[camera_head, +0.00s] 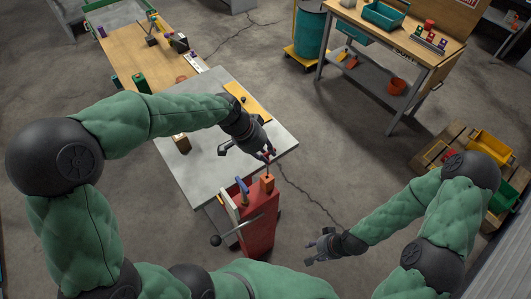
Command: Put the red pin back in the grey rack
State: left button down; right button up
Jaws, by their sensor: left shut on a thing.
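My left gripper (266,157) is above the front corner of the grey-topped table (210,165). It is shut on a small red thing, which looks like the red pin (268,154); the fingers hide part of it. Just below is an orange block (267,183) on top of a red cabinet (260,222); I cannot tell whether the pin touches the block. My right gripper (309,253) is low, to the right of the red cabinet, apparently open and empty. I cannot surely identify the grey rack; a pale rack-like strip (195,62) lies on the wooden table.
A wooden table (135,55) adjoins the grey-topped one at the back left. A small brown block (181,143) and a yellow-orange board (247,100) are on the grey top. A workbench (385,35) with a teal bin stands back right, beside a teal drum (311,30). The middle floor is clear.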

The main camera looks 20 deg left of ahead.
pick_arm(q)
notch_tip(320, 180, up, 12)
jog(key=p, duration=0.7)
jog(key=shift+f, duration=0.15)
